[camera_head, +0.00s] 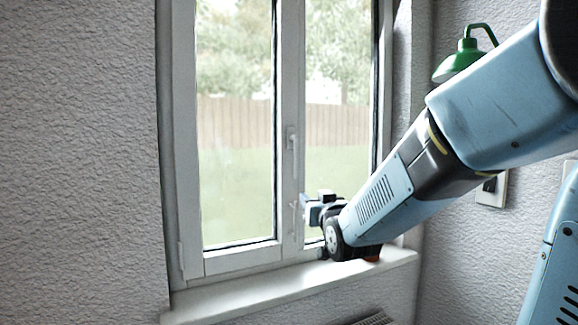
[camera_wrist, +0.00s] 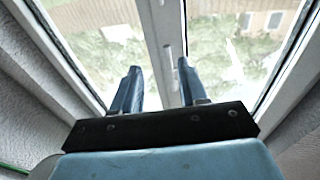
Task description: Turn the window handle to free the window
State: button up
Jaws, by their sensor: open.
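The window (camera_head: 183,150) is white-framed with two glass panes, and it looks closed. A small pale handle (camera_head: 291,140) sits on the upright bar between the panes; its lever looks roughly upright. A second small fitting (camera_head: 294,207) shows lower on the same bar, partly behind my gripper. My gripper (camera_head: 307,204) is in front of the lower part of this bar, below the handle. In the wrist view my gripper (camera_wrist: 159,66) is open and empty, its two blue fingers pointing at the window. The bar and a small fitting (camera_wrist: 168,52) show between the fingertips. I cannot tell whether anything touches.
A white sill (camera_head: 225,298) runs under the window, close below my wrist. A green lamp (camera_head: 462,58) hangs on the right wall, behind my arm. A wall switch (camera_head: 491,190) is below it. The left side of the window is clear.

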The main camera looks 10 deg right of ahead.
aim_at(297, 166)
jog(key=w+r+t, duration=0.1)
jog(key=w+r, duration=0.1)
jog(key=w, duration=0.2)
jog(key=w+a+r+t, duration=0.1)
jog(key=w+r, duration=0.2)
jog(key=w, duration=0.2)
jog(key=w+r+t+y, duration=0.1)
jog(key=w+r, duration=0.1)
jog(key=w, duration=0.3)
jog(key=shift+w+a+r+t, duration=0.15)
jog(key=shift+a+t, duration=0.15)
jog(key=shift+a, duration=0.05)
grip_shut()
dwell(0.5)
